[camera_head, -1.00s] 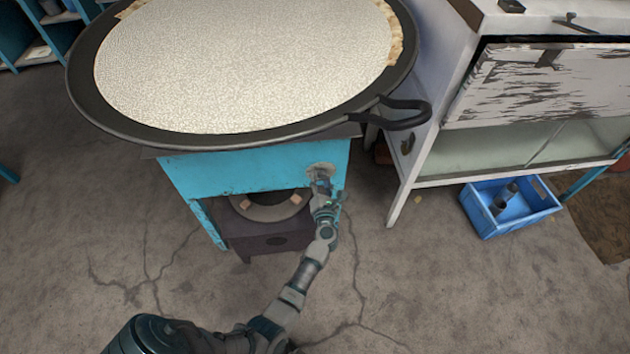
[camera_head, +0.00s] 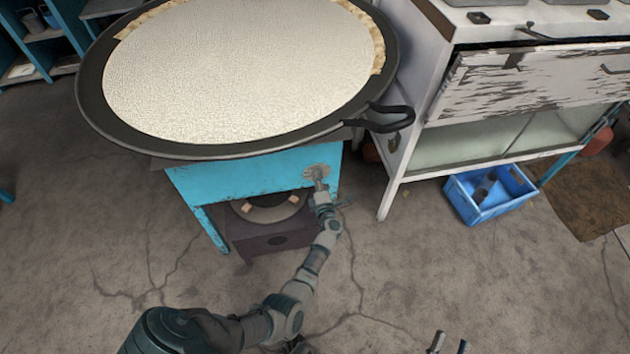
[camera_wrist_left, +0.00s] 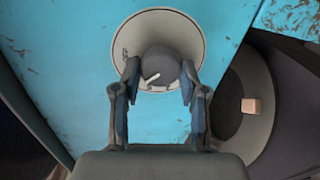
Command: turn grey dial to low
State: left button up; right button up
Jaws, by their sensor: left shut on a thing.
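The grey dial (camera_wrist_left: 165,62) is a round knob on a pale round plate (camera_wrist_left: 160,20), fixed to the turquoise panel. A short white mark on the knob slants to the lower left in the left wrist view. The plate also shows in the head view (camera_head: 318,171), where the knob is too small to read. My left gripper (camera_wrist_left: 158,72) is shut on the dial, one finger on each side; in the head view it reaches the panel's front (camera_head: 319,187). My right gripper (camera_head: 449,342) shows only its fingertips at the bottom edge, apart and empty.
A wide black pan (camera_head: 92,92) with pale liquid rests on the turquoise stand (camera_head: 245,172); its handle (camera_head: 395,120) juts right. A white cabinet (camera_head: 420,115) and a blue crate (camera_head: 490,212) stand to the right. The floor in front is clear.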

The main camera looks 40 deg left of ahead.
pick_arm(q)
jog(key=shift+w+d+f+m, duration=0.1)
jog(key=shift+w+d+m, duration=0.1)
jog(key=shift+d+m, duration=0.25)
jog(key=o, duration=1.1)
jog(key=shift+f, duration=0.1)
jog(key=shift+o, duration=0.2)
jog(key=shift+a, duration=0.1)
jog(key=v, duration=0.7)
jog(key=shift+s+d, duration=0.2)
jog(key=shift+a, duration=0.1)
